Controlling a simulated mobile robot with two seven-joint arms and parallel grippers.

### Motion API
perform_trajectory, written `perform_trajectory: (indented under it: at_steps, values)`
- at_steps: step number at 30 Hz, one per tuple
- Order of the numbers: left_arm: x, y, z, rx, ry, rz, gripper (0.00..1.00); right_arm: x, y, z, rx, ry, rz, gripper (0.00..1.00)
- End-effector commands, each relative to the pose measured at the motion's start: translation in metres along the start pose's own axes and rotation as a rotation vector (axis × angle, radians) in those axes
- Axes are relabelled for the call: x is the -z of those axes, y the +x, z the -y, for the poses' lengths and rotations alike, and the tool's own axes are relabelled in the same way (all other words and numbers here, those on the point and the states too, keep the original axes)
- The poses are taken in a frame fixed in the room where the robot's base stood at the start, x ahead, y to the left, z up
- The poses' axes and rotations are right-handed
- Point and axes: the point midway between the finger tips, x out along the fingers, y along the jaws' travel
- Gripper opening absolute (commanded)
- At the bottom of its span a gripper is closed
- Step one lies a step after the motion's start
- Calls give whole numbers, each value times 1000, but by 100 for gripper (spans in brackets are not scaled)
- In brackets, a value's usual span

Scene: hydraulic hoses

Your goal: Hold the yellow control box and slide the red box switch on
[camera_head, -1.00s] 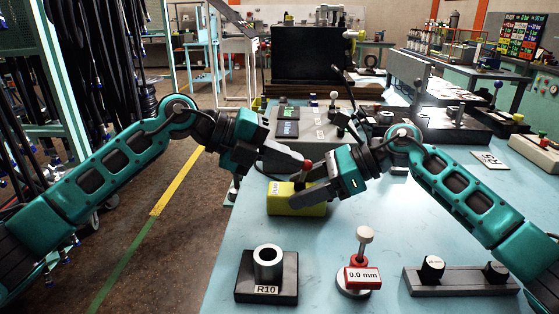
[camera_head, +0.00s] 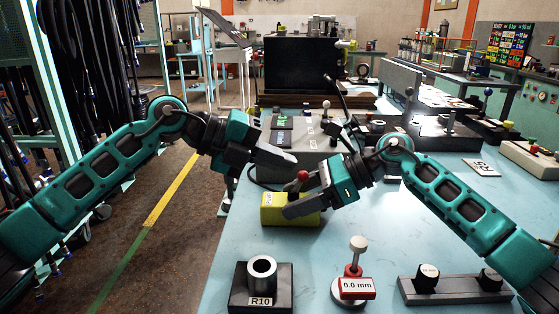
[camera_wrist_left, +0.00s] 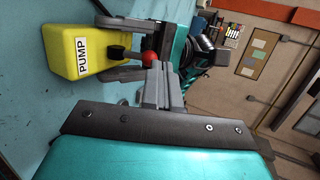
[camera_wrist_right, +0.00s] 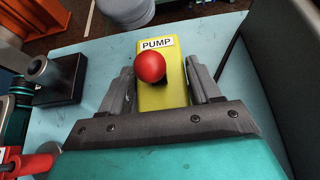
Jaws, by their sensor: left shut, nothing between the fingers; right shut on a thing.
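The yellow control box (camera_head: 290,215), labelled PUMP, lies at the table's left edge in the head view. Its switch has a round red knob (camera_head: 303,175) standing above the box. My right gripper (camera_wrist_right: 160,82) is shut on the box, one finger along each side, as the right wrist view shows. My left gripper (camera_head: 294,160) is shut and empty, just above and behind the knob in the head view. In the left wrist view the knob (camera_wrist_left: 150,58) appears close by my left fingertips; I cannot tell whether they touch.
A grey panel with a joystick (camera_head: 312,140) lies behind the box. The table between box and gauge is clear.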

Motion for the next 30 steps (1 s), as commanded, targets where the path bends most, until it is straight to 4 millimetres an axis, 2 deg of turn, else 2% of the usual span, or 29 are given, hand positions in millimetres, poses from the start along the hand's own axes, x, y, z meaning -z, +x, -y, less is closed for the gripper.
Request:
perform_trajectory:
  at_steps: [5,15,19,24,30]
  values:
    - [-1,-17,0,-1,1,3,0,-1,0,0,1,-1,1,28]
    - [0,-94,1,-1,1,4,0,0,0,0,0,-1,1,28]
    - [0,-118,2,0,0,4,0,0,0,0,0,-1,1,28]
    - [0,-135,2,0,1,1,0,0,0,0,0,-1,1,28]
    - [0,-140,3,0,1,0,0,0,0,0,0,-1,1,28]
